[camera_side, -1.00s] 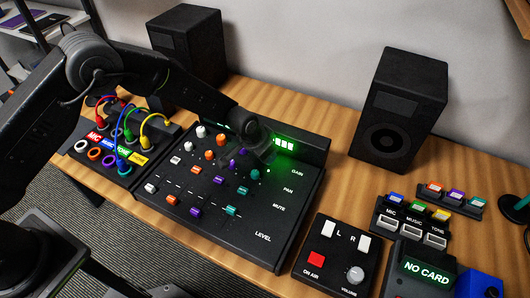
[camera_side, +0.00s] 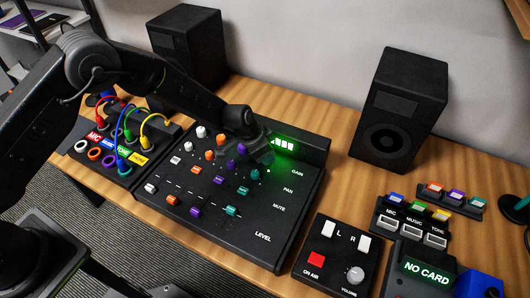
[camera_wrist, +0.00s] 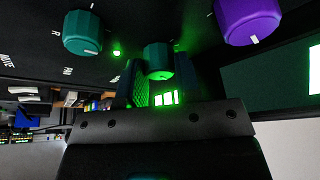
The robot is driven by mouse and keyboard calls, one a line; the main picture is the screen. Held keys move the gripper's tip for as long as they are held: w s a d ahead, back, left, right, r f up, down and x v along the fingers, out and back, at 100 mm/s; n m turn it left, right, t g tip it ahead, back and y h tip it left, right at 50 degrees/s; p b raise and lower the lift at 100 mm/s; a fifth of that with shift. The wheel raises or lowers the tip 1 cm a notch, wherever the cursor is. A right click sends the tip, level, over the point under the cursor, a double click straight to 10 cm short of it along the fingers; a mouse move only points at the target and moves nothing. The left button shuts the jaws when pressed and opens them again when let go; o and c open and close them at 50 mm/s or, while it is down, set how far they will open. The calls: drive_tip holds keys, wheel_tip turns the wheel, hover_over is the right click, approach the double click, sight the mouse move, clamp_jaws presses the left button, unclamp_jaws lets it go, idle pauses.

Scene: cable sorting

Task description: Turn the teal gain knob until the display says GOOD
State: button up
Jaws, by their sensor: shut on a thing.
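The teal gain knob (camera_wrist: 157,58) sits between the fingers of my gripper (camera_wrist: 157,82) in the wrist view, and the gripper is shut on it. In the side view, my gripper (camera_side: 262,153) is over the top right of the black mixer panel (camera_side: 285,212) and hides most of that knob. The green display (camera_side: 284,143) is lit just behind it and shows bars; no word GOOD is legible. The wrist view also shows the display's bars (camera_wrist: 166,98), partly hidden by my gripper.
A teal pan knob (camera_wrist: 82,32) and a purple knob (camera_wrist: 248,20) are close beside my fingers. A small green light (camera_wrist: 116,53) glows nearby. The patch box with cables (camera_side: 115,150) is left of the mixer; speakers (camera_side: 400,110) stand behind.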

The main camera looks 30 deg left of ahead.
drive_tip(key=shift+m, duration=0.7)
drive_tip(key=o, duration=0.9)
drive_tip(key=v, duration=1.4)
drive_tip(key=shift+w+a, duration=0.25)
drive_tip(key=shift+a, duration=0.1)
